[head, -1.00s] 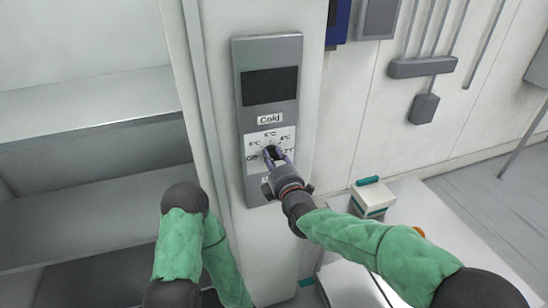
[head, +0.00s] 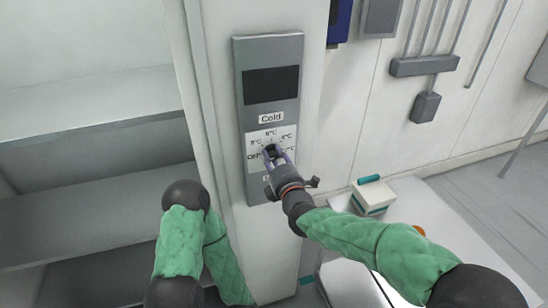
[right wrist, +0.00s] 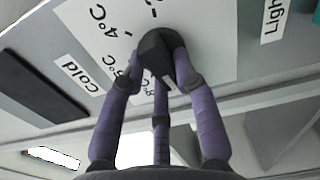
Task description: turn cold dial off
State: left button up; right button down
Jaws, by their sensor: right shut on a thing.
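A grey control panel (head: 266,110) with a dark screen is on a white pillar. It has a "Cold" label and a white scale plate marked with temperatures and "Off" at its left end. The dark cold dial (head: 268,151) is in the middle of the plate, partly covered by my right gripper (head: 272,154). In the right wrist view the purple fingers (right wrist: 162,58) are closed on both sides of the dial (right wrist: 153,47). I cannot tell for sure which mark the dial points to. My left arm shows at lower left; its gripper is out of view.
Open shelves (head: 90,130) are left of the pillar. A white box with a teal part (head: 373,194) is on a pale surface at lower right, near my right forearm. A "Light" label (right wrist: 272,20) is lower on the panel. Grey conduit boxes (head: 423,66) are on the right wall.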

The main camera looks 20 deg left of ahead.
jog(key=c, duration=0.9)
grip_release()
jog(key=shift+f, duration=0.1)
jog(key=shift+c, duration=0.2)
jog(key=v, duration=1.2)
jog(key=s+d+f+m+g+h, duration=0.15)
jog(key=d+f+m, duration=0.3)
jog(key=f, duration=0.65)
jog(key=d+f+m+g+h+b, duration=0.1)
jog(key=d+f+m+g+h, duration=0.25)
jog(key=f, duration=0.65)
jog(key=d+f+m+g, duration=0.2)
jog(key=d+f+m, duration=0.4)
jog(key=f, duration=0.5)
jog(key=s+d+f+m+g, duration=0.3)
jog(key=s+f+m, duration=0.4)
jog(key=s+f, duration=0.2)
jog(key=s+d+f+m+g+h+b, duration=0.1)
jog(key=s+d+f+m+g, duration=0.3)
jog(key=s+f+m, duration=0.4)
jog(key=s+f, duration=0.2)
jog(key=s, duration=0.1)
jog(key=shift+g, duration=0.3)
